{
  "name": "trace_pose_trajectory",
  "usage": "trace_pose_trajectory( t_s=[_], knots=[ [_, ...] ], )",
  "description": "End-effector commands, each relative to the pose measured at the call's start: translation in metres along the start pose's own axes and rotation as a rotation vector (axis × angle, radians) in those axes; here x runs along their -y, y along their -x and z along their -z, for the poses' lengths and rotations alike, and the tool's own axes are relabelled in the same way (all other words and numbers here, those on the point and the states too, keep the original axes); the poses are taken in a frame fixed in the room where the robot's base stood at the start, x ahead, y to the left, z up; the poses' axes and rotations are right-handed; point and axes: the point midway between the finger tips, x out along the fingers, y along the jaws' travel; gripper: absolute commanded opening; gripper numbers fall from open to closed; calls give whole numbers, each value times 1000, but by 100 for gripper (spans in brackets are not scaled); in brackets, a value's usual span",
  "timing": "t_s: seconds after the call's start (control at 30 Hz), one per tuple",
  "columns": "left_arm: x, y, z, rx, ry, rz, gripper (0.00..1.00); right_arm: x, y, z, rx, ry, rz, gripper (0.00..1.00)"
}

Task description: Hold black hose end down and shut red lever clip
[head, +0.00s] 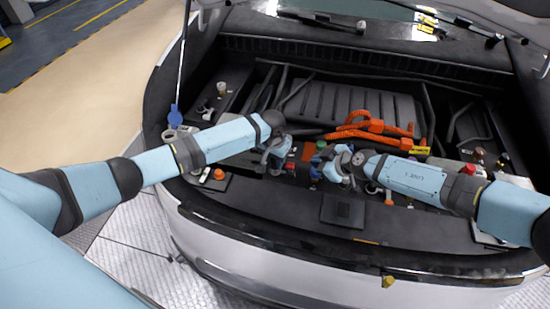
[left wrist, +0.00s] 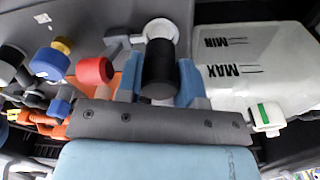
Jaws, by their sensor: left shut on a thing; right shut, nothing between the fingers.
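The black hose end (left wrist: 159,68) is a short black cylinder in the left wrist view, with a white ring-shaped part behind its far end. My left gripper (left wrist: 160,85) is shut on it, one finger on each side. In the head view the left gripper (head: 273,158) hides the hose end. A red part (head: 309,152) shows between my two grippers; it may be the red lever clip, but its lever position cannot be told. A red round-ended part (left wrist: 95,70) also shows left of the hose end in the left wrist view. My right gripper (head: 328,163) is shut and empty, just right of the red part.
A white tank (left wrist: 255,70) marked MIN and MAX stands right of the hose end. Blue (left wrist: 50,63) and yellow (left wrist: 63,45) parts crowd the left side. Orange cables (head: 370,128) run behind my right gripper. The car's front edge (head: 300,250) lies nearer me.

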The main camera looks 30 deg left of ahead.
Motion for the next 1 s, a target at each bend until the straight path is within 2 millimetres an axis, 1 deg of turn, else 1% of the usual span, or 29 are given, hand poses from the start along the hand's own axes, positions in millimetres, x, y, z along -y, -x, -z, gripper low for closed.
trace_pose_trajectory(
  t_s=[1.0],
  knots=[
    [-1,-15,-2,0,-1,-1,10,0,0,0,0,0,0,0]
  ],
)
